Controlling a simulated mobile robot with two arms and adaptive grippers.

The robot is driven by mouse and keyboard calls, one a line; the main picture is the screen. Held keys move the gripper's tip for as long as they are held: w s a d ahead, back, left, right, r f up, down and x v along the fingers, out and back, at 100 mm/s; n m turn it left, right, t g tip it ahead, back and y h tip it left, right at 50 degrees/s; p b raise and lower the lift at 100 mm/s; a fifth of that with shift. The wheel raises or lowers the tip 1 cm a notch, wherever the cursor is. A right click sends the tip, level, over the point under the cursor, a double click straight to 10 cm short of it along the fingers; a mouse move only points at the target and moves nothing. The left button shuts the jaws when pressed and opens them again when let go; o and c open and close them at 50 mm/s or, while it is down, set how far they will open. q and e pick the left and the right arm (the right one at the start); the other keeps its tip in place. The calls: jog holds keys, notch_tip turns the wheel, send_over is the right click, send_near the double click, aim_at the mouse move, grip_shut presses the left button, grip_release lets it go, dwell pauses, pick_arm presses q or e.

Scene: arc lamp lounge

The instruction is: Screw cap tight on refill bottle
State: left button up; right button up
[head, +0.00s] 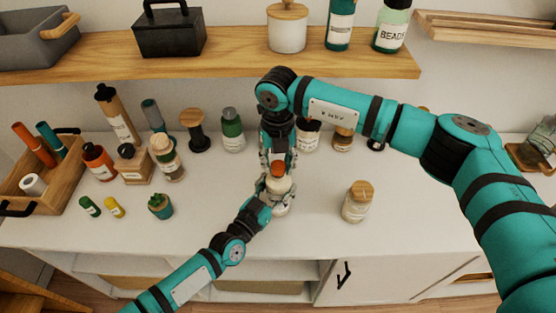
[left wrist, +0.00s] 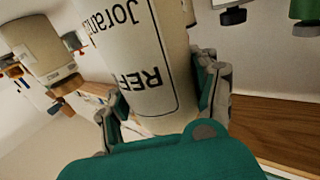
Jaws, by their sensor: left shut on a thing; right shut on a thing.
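The refill bottle (head: 279,186) is pale cream and stands upright on the white counter near its middle. It fills much of the left wrist view (left wrist: 140,62), where its label reads "REF" and looks upside down. My left gripper (head: 274,200) is shut on the bottle's body, with a finger on each side. The orange-brown cap (head: 278,168) sits at the top of the bottle. My right gripper (head: 278,160) reaches in from behind and above and is shut on the cap. Whether the cap is fully seated cannot be told.
A wooden-lidded jar (head: 357,203) stands to the right. A potted cactus (head: 160,206) and small green and yellow bottles are at left, near a wooden caddy (head: 62,185). Several bottles line the back under the wooden shelf (head: 235,66). The front counter is mostly clear.

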jog(key=shift+f, duration=0.55)
dwell(0.4)
jog(key=m, duration=1.2)
jog(key=shift+d, duration=0.15)
jog(key=m, duration=0.6)
jog(key=shift+s, duration=0.15)
jog(key=m, duration=0.5)
jog(key=shift+m, duration=0.3)
jog(key=o, duration=0.7)
